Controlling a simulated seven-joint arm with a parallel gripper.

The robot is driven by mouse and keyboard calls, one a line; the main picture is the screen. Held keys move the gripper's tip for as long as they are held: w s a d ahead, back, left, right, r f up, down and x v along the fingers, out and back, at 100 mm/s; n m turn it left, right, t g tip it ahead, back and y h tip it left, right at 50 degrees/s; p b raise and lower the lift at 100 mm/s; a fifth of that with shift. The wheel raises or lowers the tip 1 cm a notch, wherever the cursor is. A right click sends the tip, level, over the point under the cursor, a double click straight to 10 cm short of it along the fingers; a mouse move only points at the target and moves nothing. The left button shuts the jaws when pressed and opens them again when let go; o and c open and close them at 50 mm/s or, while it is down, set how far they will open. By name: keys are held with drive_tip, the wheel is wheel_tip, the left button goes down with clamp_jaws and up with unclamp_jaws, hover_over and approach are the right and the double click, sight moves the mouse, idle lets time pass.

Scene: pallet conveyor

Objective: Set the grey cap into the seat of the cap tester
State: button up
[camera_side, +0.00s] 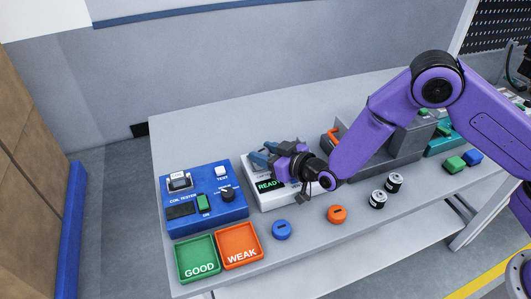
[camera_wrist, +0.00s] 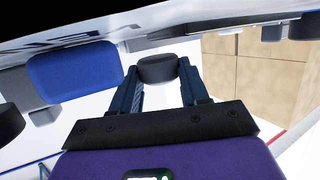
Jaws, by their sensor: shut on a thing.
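The cap tester (camera_side: 268,204) is a white box with a lit READY display, right of the blue coil tester in the side view. My gripper (camera_side: 264,153) is above the rear part of the cap tester and hides much of its top, including the seat. In the wrist view my gripper (camera_wrist: 157,82) is shut on the grey cap (camera_wrist: 157,68), a dark round piece between the fingertips. The cap cannot be made out in the side view. Whether it touches the tester cannot be told.
The blue coil tester (camera_side: 236,213) stands left of the cap tester. A green GOOD tray (camera_side: 183,277) and orange WEAK tray (camera_side: 223,263) lie in front. A blue puck (camera_side: 281,230), an orange puck (camera_side: 337,214) and two black-and-silver cylinders (camera_side: 378,199) stand front right.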

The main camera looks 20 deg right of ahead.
drive_tip(key=shift+s+f, duration=0.1)
drive_tip(key=shift+f, duration=0.9)
idle(1.1)
drive_tip(key=o, duration=1.1)
drive_tip(key=shift+c, duration=1.4)
drive_tip(key=shift+o, duration=1.1)
drive_tip(key=shift+a+r, duration=0.1)
drive_tip(key=shift+r, duration=0.5)
drive_tip(key=shift+o, duration=0.3)
drive_tip(key=shift+d+r, duration=0.2)
drive_tip(key=shift+r, duration=0.7)
drive_tip(key=shift+a+r, duration=0.15)
drive_tip(key=shift+r, duration=2)
